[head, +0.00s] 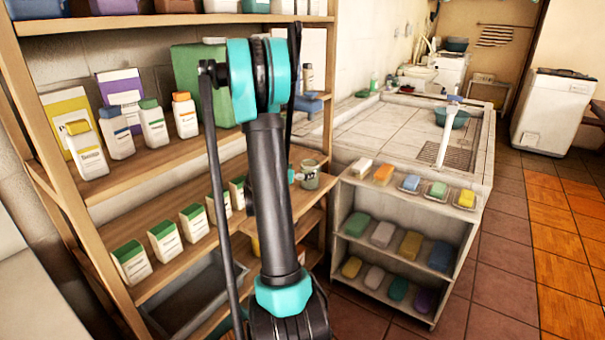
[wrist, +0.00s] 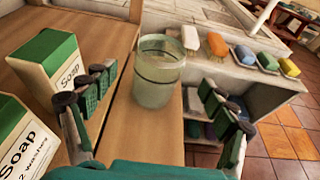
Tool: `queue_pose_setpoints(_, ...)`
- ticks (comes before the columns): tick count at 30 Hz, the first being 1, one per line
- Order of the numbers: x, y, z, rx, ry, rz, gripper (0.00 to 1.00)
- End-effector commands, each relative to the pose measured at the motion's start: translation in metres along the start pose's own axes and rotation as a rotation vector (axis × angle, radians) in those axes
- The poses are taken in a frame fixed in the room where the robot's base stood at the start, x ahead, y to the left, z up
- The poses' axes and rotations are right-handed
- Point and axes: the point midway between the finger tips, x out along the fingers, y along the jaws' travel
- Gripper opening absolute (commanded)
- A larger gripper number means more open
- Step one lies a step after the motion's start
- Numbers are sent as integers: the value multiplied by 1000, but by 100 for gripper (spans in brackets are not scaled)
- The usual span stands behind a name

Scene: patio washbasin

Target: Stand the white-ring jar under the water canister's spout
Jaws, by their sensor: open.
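A clear greenish glass jar (wrist: 158,82) stands upright on the wooden shelf, with a thin dark line around its upper part; I cannot make out a white ring. In the head view the jar (head: 311,176) stands near the shelf's right end, just right of my arm. My gripper (wrist: 157,92) is open, with one finger on each side of the jar in the wrist view; no contact is clear. In the head view my arm hides most of the gripper. A green canister (head: 195,85) stands on the shelf above, partly behind my arm; its spout cannot be made out.
Green-and-white soap boxes (wrist: 47,65) stand close to the left finger. Bottles (head: 152,124) line the upper shelf. Right of the jar is a low unit (head: 345,200) with soaps and brushes, before the tiled washbasin (head: 375,125). Tiled floor (head: 505,250) is clear at right.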

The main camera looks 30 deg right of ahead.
Motion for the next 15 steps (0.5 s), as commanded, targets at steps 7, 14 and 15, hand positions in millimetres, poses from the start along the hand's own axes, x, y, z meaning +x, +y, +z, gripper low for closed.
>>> queue_pose_setpoints(7,-45,-3,-14,279,118,18,85)
queue_pose_setpoints(14,-140,-14,-61,877,418,-49,85)
queue_pose_setpoints(15,-157,-17,-71,977,474,-79,85)
